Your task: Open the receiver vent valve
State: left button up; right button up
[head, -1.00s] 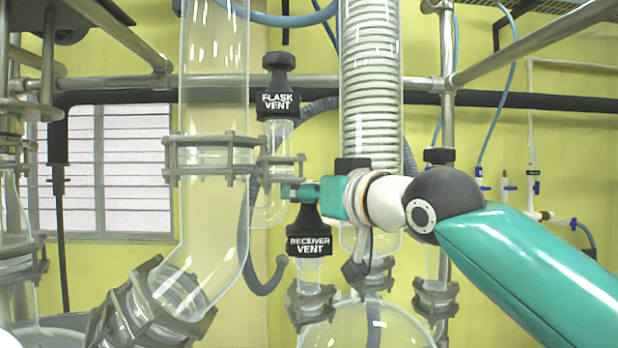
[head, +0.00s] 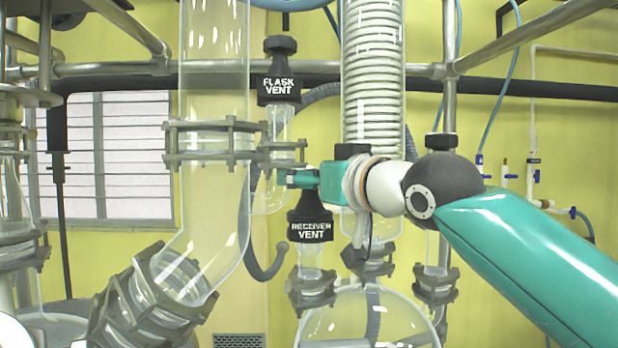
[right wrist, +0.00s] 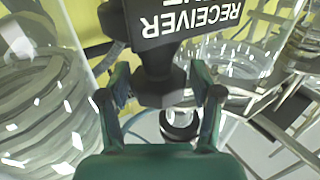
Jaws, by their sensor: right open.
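The receiver vent valve (head: 311,231) is a black cap labelled RECEIVER VENT, upright on a glass neck above the round receiver flask (head: 365,318). My right gripper (head: 303,178) comes in from the right at the top of this cap in the head view. In the right wrist view the cap (right wrist: 185,20) appears upside down, and its narrower knob end (right wrist: 160,88) lies between the two fingers of my right gripper (right wrist: 160,86). The fingers are open, with gaps showing beside the knob. My left gripper is in neither view.
The similar FLASK VENT cap (head: 279,88) stands just above and behind my right gripper. A wide glass pipe (head: 215,215) is close on the left, and a coiled condenser (head: 372,90) rises behind my right wrist. Metal rails (head: 500,50) frame the rig.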

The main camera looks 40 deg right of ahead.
jog(key=shift+a+f+m+h+b, duration=0.1)
jog(key=shift+f+m+h+b, duration=0.05)
jog(key=shift+m+h+b, duration=0.55)
jog(key=shift+f+m+h+b, duration=0.1)
jog(key=shift+m+h+b, duration=0.3)
jog(key=shift+h, duration=0.5)
jog(key=m+g+h+b, duration=0.1)
jog(key=h, duration=0.1)
jog(key=shift+r+m+h, duration=0.1)
jog(key=shift+m+h, duration=0.2)
jog(key=m+g+h, duration=0.1)
jog(key=m+h, duration=0.1)
jog(key=h, duration=0.1)
jog(key=shift+w+r+g, duration=0.1)
jog(key=shift+r+g, duration=0.1)
jog(key=shift+g, duration=0.2)
jog(key=shift+m+g+h, duration=0.5)
jog(key=shift+m+h, duration=0.2)
jog(key=shift+h, duration=0.1)
jog(key=shift+m+g+h, duration=0.3)
jog(key=shift+h, duration=0.1)
jog(key=shift+d, duration=0.2)
jog(key=shift+c, duration=0.3)
